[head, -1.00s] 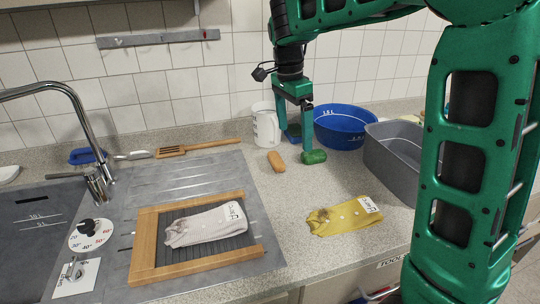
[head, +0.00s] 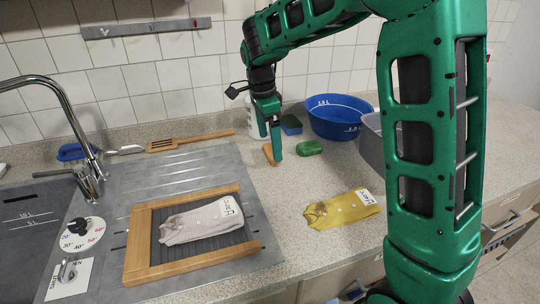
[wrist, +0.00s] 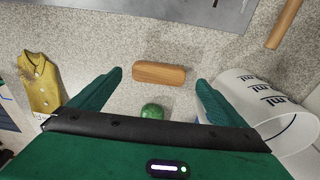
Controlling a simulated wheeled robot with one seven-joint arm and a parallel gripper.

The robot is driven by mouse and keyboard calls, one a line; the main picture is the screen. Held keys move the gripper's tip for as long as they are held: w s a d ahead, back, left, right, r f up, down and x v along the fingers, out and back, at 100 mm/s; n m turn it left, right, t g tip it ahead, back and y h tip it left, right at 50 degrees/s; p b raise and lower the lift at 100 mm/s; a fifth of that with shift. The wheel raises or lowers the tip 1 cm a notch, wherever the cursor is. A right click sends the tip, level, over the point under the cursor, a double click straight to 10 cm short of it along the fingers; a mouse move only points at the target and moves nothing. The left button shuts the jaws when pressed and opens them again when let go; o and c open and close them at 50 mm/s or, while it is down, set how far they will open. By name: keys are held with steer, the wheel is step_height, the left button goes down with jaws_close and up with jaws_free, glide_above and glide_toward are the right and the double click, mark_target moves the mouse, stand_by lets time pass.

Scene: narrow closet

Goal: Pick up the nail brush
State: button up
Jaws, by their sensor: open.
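The nail brush, seen as a small brown wooden block with no bristles visible, lies on the speckled counter (head: 268,154), partly hidden behind my gripper (head: 269,144) in the head view. In the wrist view the nail brush (wrist: 158,73) lies crosswise between the two green fingertips of my gripper (wrist: 160,79), with a gap at each end. My gripper is open, points down and holds nothing. I cannot tell how high the fingertips are above the brush.
A green oval block (head: 308,148) lies right of the brush. A blue sponge-like block (head: 291,124), a blue basin (head: 340,118) and a white measuring jug (wrist: 262,110) stand close by.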

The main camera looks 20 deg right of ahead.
steer(key=shift+d+f, duration=0.2)
steer(key=shift+f, duration=1.2)
steer(key=shift+c, duration=0.3)
steer(key=c, duration=1.1)
steer(key=shift+r, duration=0.15)
steer(key=shift+r, duration=0.3)
steer(key=r, duration=0.2)
steer(key=a+r, duration=0.1)
steer(key=r, duration=0.1)
steer(key=shift+s+a, duration=0.1)
steer(key=shift+s, duration=0.15)
steer(key=s+a+r, duration=0.3)
steer(key=a+r, duration=0.3)
steer(key=a, duration=0.3)
steer(key=shift+s+a, duration=0.25)
steer(key=shift+a, duration=0.15)
